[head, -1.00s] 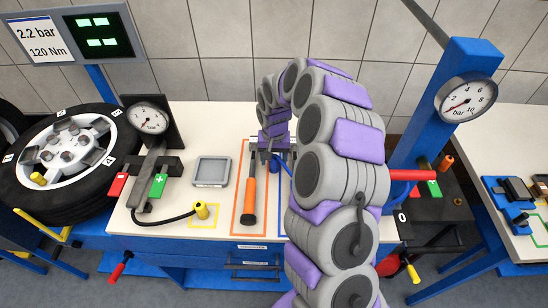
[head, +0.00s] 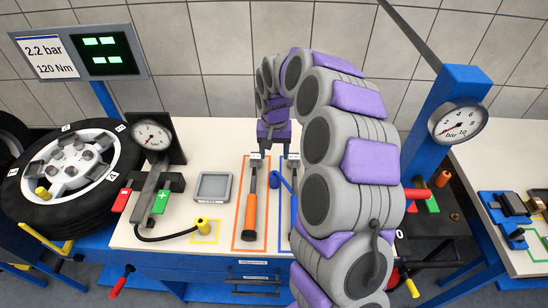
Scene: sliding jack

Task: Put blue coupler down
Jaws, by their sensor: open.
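The blue coupler (head: 276,180) appears to be the small blue piece on the white bench top, with a curved blue part running right from it. It lies just right of the orange-outlined area, and its right side is partly hidden by my arm. My gripper (head: 276,152) is open, pointing down behind the coupler in the picture, with nothing visible between its fingers. The gripper and coupler look apart, though the height of the gap cannot be told.
An orange-handled tool (head: 250,205) lies left of the coupler. A blue-handled tool (head: 293,203) is partly hidden by my arm. A yellow coupler (head: 202,224), grey tray (head: 213,187) and gauge (head: 151,135) stand further left. A blue post with a gauge (head: 459,121) rises right.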

